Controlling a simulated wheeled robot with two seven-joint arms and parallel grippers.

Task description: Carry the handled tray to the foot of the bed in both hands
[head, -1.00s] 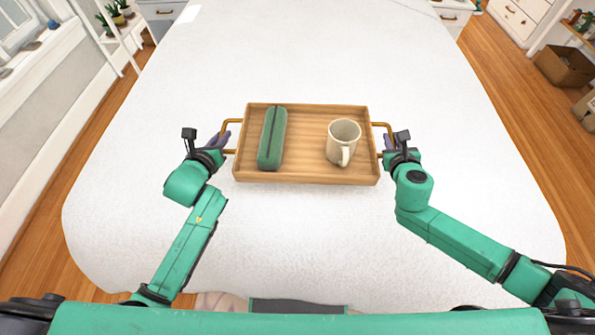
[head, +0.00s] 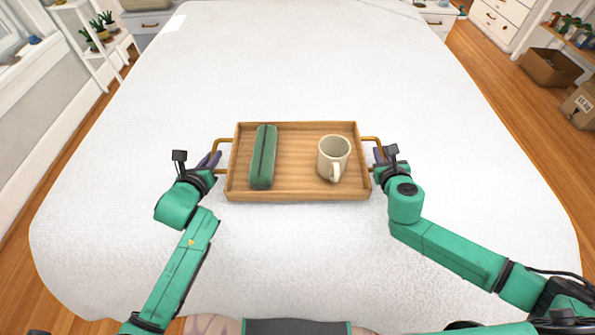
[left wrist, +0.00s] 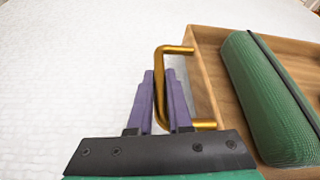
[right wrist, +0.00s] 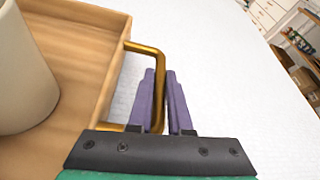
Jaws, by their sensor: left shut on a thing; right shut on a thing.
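The wooden tray (head: 297,193) with brass handles is in the middle of the head view, over the near part of the white-covered bed (head: 300,60). I cannot tell whether it touches the cover. A green case (head: 263,157) lies in its left half and a cream mug (head: 333,158) stands upright in its right half. My left gripper (head: 214,160) is shut on the left handle (left wrist: 160,85), which shows between its purple fingers in the left wrist view. My right gripper (head: 380,155) is shut on the right handle (right wrist: 158,85), seen between its fingers in the right wrist view.
The bed cover is bare beyond and around the tray. Plants (head: 100,28) stand on a white shelf at the far left. Cardboard boxes (head: 550,68) and white drawers (head: 505,22) are at the right. Wooden floor (head: 505,85) shows along the right side.

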